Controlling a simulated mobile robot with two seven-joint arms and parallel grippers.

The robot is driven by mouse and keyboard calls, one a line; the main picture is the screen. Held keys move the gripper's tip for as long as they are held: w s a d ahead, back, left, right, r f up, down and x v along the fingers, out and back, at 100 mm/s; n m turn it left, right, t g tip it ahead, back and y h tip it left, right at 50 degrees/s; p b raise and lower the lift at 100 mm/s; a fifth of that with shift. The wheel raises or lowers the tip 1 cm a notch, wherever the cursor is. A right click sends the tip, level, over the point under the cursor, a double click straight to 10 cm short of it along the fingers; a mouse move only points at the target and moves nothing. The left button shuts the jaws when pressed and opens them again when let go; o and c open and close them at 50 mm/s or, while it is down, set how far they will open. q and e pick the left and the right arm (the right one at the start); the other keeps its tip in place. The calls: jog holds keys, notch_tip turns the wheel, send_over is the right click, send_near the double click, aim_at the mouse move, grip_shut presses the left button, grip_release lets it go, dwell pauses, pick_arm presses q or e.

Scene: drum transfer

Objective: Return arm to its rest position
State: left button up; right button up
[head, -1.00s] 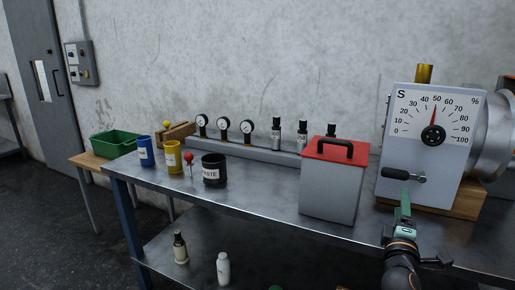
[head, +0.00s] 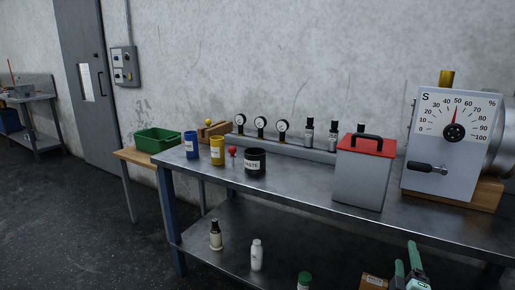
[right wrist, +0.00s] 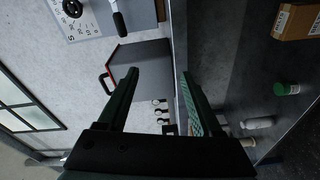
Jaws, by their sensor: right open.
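My right gripper (head: 407,256) shows at the bottom right of the head view, its two green fingers apart and empty, in front of the workbench (head: 310,196). In the right wrist view its open fingers (right wrist: 158,74) hold nothing between them. The grey dial box (head: 452,150) with a black lever (head: 428,168) stands at the right of the bench, apart from the gripper. Its needle points near 50. My left gripper does not show.
A grey box with a red lid (head: 366,146) stands left of the dial box. Blue (head: 191,146), yellow (head: 217,151) and black (head: 255,162) cups stand at the left end. Bottles and a carton (head: 374,282) rest on the lower shelf. Floor at left is clear.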

jog(key=s+a+f+m+g+y, duration=0.2)
jog(key=s+a+f+y, duration=0.1)
jog(key=s+a+f, duration=0.4)
jog(key=s+a+f+m+g+y, duration=0.25)
jog(key=s+a+f, duration=0.2)
jog(key=f, duration=0.55)
jog(key=s+a+f+m+g+y, duration=0.1)
jog(key=s+a+f+m+y, duration=0.2)
jog(key=s, duration=0.4)
jog(key=s+a+f+g+y, duration=0.1)
jog(key=s+a+f+g, duration=0.15)
jog(key=s+a, duration=0.45)
pick_arm(q)
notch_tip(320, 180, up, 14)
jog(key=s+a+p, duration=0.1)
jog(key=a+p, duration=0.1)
jog(key=p, duration=1.6)
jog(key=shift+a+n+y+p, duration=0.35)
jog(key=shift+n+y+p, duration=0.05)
pick_arm(e)
jog(key=s+d+r, duration=0.1)
jog(key=r, duration=0.5)
jog(key=s+d+r+m, duration=0.1)
jog(key=d+r, duration=0.1)
jog(key=r, duration=0.5)
jog(key=shift+s+t, duration=0.35)
jog(key=shift+t, duration=0.05)
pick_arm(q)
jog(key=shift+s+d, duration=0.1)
